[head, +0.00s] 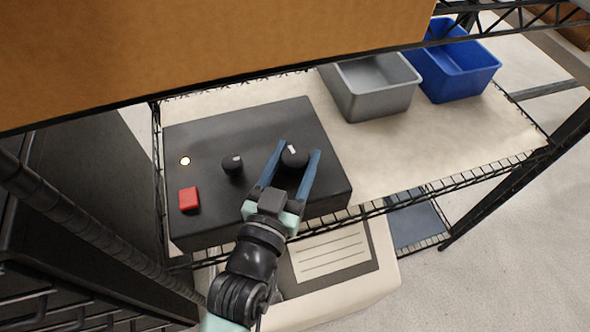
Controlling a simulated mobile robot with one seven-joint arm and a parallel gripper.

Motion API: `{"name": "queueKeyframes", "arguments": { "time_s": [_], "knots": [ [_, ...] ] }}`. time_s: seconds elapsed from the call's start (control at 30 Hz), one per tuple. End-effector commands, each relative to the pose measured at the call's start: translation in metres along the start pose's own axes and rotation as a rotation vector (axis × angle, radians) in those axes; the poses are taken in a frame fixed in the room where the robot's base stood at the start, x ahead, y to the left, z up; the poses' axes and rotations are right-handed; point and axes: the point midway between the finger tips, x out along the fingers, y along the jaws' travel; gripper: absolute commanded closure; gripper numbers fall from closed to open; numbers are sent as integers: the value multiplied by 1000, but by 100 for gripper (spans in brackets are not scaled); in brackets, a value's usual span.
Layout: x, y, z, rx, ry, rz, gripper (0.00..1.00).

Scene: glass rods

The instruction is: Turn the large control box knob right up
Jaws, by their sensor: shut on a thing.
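The black control box (215,213) sits on the left part of the shelf. It has two black knobs with pale marks. The large knob (293,156) is on the right, and its white mark points up, tilted slightly left. The smaller knob (232,164) is left of it. My gripper (296,152) reaches over the box from the front. Its two blue fingers stand on either side of the large knob and are shut on it. A red switch (188,199) and a lit round lamp (185,161) are on the box's left side.
A grey bin (375,100) and a blue bin (462,68) stand at the back right. A brown panel (200,45) overhangs the rear. The shelf surface (440,140) right of the box is clear. Black wire edging and posts frame the shelf.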

Motion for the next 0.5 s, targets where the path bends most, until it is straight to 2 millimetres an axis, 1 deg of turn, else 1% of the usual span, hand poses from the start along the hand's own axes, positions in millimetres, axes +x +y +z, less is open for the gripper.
{"name": "queueKeyframes", "arguments": {
  "time_s": [0.03, 0.5],
  "knots": [
    [0, 2, 4, 2, 4, 20, 96],
    [0, 1, -2, -5, 7, 78, 96]
  ]
}}
